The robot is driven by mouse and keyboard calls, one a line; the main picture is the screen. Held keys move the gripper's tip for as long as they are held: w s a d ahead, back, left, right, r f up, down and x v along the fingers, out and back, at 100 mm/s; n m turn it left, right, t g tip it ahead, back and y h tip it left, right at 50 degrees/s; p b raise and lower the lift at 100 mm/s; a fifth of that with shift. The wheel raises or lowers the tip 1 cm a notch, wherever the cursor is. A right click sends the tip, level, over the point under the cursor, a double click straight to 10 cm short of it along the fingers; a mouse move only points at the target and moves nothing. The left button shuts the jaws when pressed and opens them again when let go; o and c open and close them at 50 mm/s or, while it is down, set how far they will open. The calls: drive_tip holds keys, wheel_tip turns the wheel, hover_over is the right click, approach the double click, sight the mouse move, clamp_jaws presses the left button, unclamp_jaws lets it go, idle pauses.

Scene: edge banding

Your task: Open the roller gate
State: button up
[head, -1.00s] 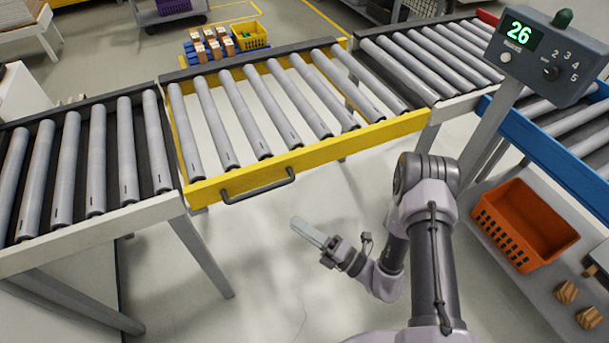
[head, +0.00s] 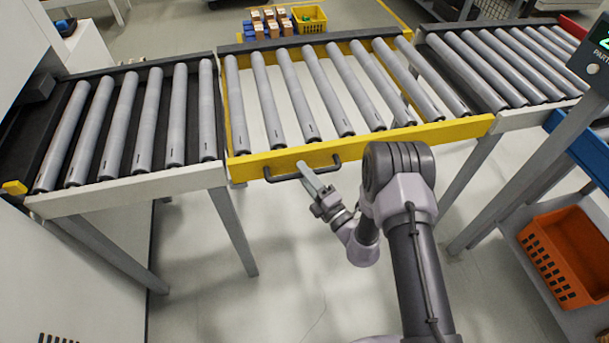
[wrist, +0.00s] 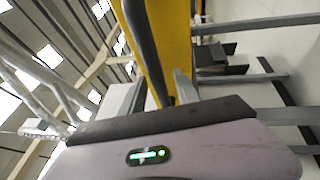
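The roller gate (head: 365,142) is a yellow-framed section of grey rollers. It lies level between two fixed conveyor sections. Its dark bar handle (head: 283,178) is on the front yellow rail, towards the left end. My gripper (head: 311,177) is in front of the rail, its pale fingertips overlapping the handle in the head view. I cannot tell whether they touch it or how far apart they are. In the wrist view the yellow rail (wrist: 173,40) runs steeply up the picture, with the dark grey handle (wrist: 143,42) along it.
Fixed roller sections stand left (head: 130,125) and right (head: 500,70) of the gate. An orange crate (head: 565,255) and a control post (head: 592,60) are at the right. A yellow basket (head: 309,18) and small boxes stand beyond the gate. Floor below the gate is open.

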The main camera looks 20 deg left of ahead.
drive_tip(key=shift+c, duration=0.2)
clamp_jaws()
idle(1.3)
